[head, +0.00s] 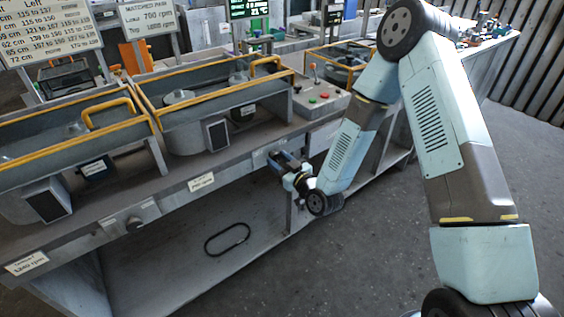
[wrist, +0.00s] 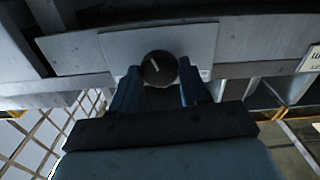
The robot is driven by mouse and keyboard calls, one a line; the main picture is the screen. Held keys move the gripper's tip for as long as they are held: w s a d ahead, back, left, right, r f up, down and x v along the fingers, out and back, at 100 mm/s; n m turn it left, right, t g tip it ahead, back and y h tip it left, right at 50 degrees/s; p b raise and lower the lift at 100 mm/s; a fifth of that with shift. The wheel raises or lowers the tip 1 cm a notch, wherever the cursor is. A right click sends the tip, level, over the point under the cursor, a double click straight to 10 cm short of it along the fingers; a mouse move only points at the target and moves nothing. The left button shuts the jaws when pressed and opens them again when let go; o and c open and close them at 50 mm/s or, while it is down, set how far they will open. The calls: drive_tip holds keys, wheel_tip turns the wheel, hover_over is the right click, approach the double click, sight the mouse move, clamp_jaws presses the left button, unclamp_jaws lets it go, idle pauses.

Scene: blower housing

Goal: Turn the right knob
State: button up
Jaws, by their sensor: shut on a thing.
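The right knob (wrist: 159,69) is a round dark knob with a pale pointer mark, on a light plate (wrist: 120,48) on the bench front. In the wrist view the mark points up and slightly left. My gripper (wrist: 158,80) is shut on the knob, one blue finger on each side of it. In the head view my gripper (head: 279,160) is at the bench front below the right blower housing (head: 185,125), and it hides the knob there. Another knob (head: 134,224) sits on the bench front to the left, with nothing touching it.
Two yellow-railed housings stand on the bench. Paper labels reading rpm values, one (head: 201,182) between the knobs, are on the front edge. A control box (head: 318,100) with buttons and a lever stands to the right. A black loop (head: 227,239) lies on the lower shelf. The floor in front is clear.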

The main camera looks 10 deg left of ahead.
drive_tip(key=shift+c, duration=0.6)
drive_tip(key=shift+m, duration=1.4)
drive_tip(key=o, duration=1.1)
drive_tip(key=shift+c, duration=0.2)
